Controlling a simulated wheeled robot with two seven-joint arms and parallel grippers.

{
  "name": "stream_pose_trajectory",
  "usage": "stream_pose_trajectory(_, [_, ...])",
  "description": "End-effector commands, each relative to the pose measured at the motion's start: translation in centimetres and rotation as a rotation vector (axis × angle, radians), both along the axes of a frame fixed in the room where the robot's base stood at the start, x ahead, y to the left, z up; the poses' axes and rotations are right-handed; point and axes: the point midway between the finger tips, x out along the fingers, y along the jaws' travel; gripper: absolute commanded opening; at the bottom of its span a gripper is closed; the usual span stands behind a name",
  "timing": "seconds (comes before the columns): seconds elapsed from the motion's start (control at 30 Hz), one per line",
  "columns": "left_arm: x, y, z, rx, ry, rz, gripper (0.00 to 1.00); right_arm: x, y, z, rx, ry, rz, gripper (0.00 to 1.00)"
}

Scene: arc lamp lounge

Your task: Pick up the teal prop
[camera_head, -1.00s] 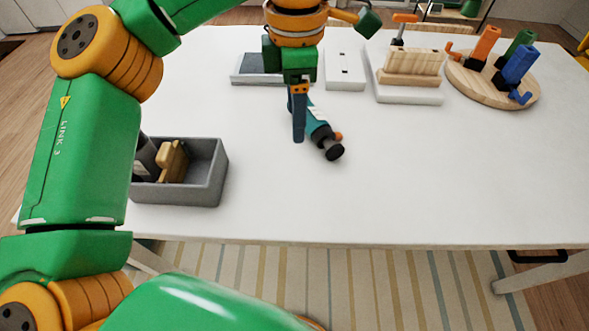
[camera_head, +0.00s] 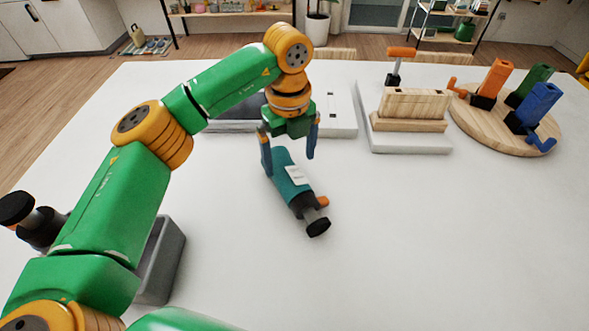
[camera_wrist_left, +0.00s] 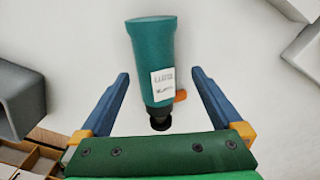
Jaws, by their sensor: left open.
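The teal prop (camera_head: 289,179) lies on its side on the white table, with a white label, a black end cap and a small orange part near that end. My left gripper (camera_head: 289,166) is open above it, with its blue fingers spread on either side. In the left wrist view the teal prop (camera_wrist_left: 152,60) appears between the two fingers (camera_wrist_left: 160,80), its black end toward the palm. Neither finger visibly touches it. My right gripper is out of view.
A grey bin (camera_head: 165,262) is at the left, partly hidden by my arm; a black-ended object (camera_head: 38,222) shows beside the arm. A white tray with wooden blocks (camera_head: 412,147) and a round wooden board (camera_head: 500,136) with coloured pieces stand behind right. The front right table is clear.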

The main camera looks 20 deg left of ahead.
Motion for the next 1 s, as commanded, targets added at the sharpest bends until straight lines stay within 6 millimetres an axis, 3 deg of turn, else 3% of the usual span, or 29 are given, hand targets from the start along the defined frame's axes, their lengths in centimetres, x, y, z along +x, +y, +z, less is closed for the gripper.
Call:
stream_pose_trajectory(0.13, [-0.6, -0.3, -2.2, 0.001, 0.007, -0.004, 1.00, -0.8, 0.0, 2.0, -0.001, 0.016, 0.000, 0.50])
stream_pose_trajectory(0.23, [-0.6, -0.3, -4.2, 0.001, 0.004, -0.002, 1.00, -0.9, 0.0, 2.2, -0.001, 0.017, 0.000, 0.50])
stream_pose_trajectory(0.5, [-0.5, -0.3, -5.1, 0.000, 0.000, -0.004, 1.00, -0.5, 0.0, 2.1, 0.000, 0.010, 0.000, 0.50])
stream_pose_trajectory(0.87, [-0.5, -0.3, -5.0, 0.001, -0.001, -0.005, 0.03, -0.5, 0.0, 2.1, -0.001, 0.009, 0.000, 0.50])
stream_pose_trajectory(1.0, [-0.4, -0.3, -5.0, 0.000, -0.001, -0.005, 0.00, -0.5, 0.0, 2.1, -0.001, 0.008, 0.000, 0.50])
